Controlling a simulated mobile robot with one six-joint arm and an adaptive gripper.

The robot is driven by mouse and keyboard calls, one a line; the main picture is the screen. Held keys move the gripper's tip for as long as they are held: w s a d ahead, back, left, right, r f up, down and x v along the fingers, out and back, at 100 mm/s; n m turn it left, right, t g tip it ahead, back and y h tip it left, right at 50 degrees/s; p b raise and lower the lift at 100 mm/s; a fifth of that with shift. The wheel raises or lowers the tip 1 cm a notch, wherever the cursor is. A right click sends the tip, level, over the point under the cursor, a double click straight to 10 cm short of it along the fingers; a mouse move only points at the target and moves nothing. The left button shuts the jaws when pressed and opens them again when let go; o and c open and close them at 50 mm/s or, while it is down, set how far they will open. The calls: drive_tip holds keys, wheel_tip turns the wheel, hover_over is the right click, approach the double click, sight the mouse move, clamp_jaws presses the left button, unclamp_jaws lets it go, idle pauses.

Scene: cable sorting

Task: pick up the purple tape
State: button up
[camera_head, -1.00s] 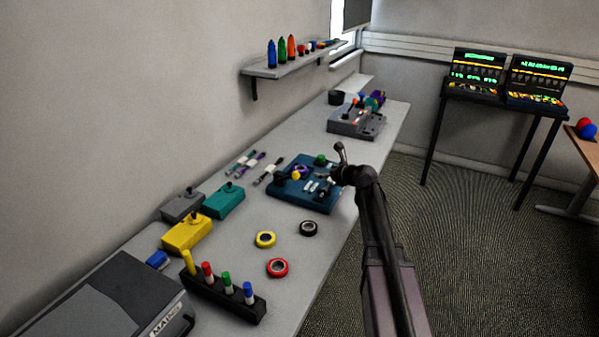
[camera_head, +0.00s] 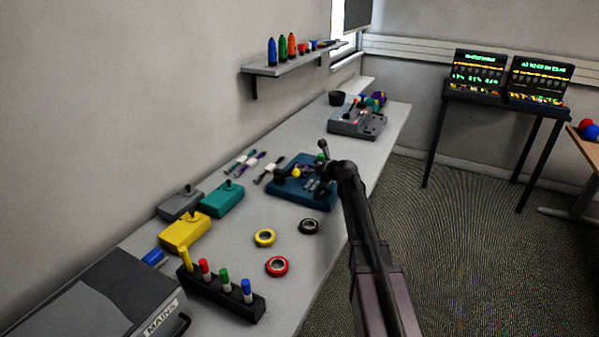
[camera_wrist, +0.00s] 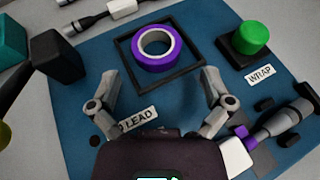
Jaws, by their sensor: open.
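The purple tape (camera_wrist: 157,50) is a roll with a pale core. In the wrist view it lies flat inside a square dark frame (camera_wrist: 126,67) on the blue board (camera_wrist: 80,145). My gripper (camera_wrist: 158,82) is open, its two fingers spread on the near side of the roll, with nothing between them. In the head view my gripper (camera_head: 323,152) is over the blue board (camera_head: 300,203), and the arm hides part of it.
On the board are a green button (camera_wrist: 250,38) by a WRAP label and a cable with a grey connector (camera_wrist: 278,125). Yellow (camera_head: 265,237), red (camera_head: 277,266) and black (camera_head: 309,226) tape rolls lie on the bench. A grey control box (camera_head: 357,121) stands farther back.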

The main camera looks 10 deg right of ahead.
sight(298, 167)
idle(0.3)
drive_tip(key=shift+b+x, duration=1.05)
drive_tip(key=shift+x, duration=1.6)
drive_tip(key=shift+s+a, duration=0.15)
drive_tip(key=shift+a, duration=0.05)
drive_tip(key=c, duration=0.9)
